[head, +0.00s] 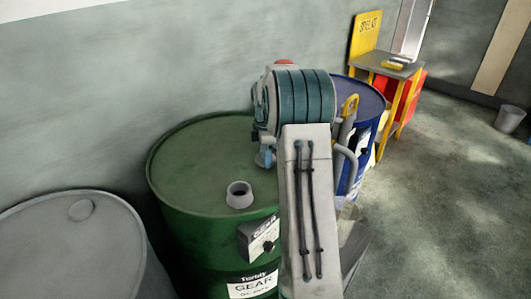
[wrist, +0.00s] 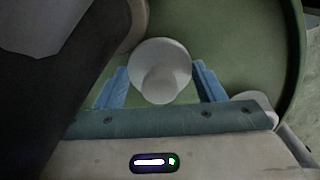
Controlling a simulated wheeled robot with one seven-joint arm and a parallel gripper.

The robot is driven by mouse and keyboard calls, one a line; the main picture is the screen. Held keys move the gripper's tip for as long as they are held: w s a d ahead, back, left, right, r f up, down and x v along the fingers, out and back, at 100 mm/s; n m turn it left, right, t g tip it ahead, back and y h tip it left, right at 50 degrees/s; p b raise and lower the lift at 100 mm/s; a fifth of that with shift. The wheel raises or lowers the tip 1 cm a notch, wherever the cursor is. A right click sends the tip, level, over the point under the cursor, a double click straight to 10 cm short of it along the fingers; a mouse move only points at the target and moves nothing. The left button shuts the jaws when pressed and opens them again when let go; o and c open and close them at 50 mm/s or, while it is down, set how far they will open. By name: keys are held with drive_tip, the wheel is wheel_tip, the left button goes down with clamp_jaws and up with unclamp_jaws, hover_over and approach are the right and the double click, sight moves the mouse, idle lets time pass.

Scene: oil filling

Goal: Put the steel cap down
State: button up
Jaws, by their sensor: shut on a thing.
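The steel cap (wrist: 160,58) is a pale round piece with a narrower stub, seen between the two blue fingers of my gripper (wrist: 161,82) in the wrist view. My gripper is shut on it, over the green drum top. In the head view a blue part of my gripper (head: 265,156) shows at the right side of the green drum (head: 192,165); my arm hides the cap there. I cannot tell whether the cap touches the drum top. A short grey neck (head: 239,196) with a dark opening stands on the green drum, left of my arm.
A grey drum (head: 65,240) stands at the front left and a blue drum (head: 365,95) behind my arm on the right. A yellow-framed stand (head: 385,66) with a red box (head: 412,96) is farther back. The floor on the right is clear up to a grey bin (head: 510,119).

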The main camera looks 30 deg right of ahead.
drive_tip(key=shift+f, duration=0.15)
drive_tip(key=o, duration=1.1)
